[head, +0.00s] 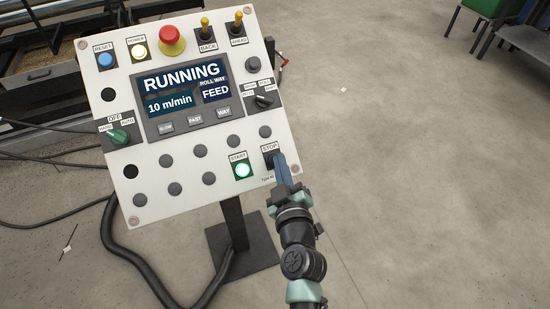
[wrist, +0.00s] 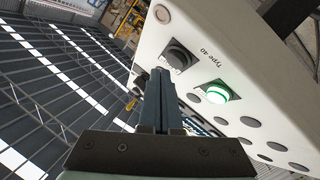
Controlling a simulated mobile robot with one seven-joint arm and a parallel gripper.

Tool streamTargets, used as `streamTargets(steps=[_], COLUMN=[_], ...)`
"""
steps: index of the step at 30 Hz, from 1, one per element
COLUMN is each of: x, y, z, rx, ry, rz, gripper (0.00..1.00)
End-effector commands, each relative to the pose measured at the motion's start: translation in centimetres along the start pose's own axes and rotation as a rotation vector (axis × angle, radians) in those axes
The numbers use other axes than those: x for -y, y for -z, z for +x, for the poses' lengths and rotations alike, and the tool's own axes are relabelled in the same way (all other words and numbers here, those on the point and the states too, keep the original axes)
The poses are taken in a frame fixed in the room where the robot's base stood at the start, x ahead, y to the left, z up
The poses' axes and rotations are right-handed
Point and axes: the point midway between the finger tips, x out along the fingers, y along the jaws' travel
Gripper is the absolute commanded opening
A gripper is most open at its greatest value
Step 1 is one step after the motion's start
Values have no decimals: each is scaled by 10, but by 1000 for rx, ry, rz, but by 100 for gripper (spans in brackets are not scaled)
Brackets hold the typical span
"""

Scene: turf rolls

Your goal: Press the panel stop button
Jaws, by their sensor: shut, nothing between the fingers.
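The white control panel (head: 225,140) stands tilted on a post. The black stop button (head: 269,161), labelled STOP, is at its lower right. In the wrist view the fingertips (wrist: 160,73) are just beside and below the button. I cannot tell whether they touch it. The display (head: 187,93) reads RUNNING, 10 m/min.
The start button (head: 242,170) glows green left of STOP. A red mushroom button (head: 172,41) and two yellow-tipped toggles are along the panel's top. Black cables (head: 112,245) run down at the left.

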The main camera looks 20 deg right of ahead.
Motion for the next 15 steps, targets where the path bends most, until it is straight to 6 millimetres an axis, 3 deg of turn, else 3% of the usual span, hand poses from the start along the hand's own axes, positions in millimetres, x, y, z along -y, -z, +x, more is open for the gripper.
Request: streamTargets(steps=[15], x=[5], y=[-5], z=[6], rx=[-1], ry=[0], rz=[0], gripper=[0])
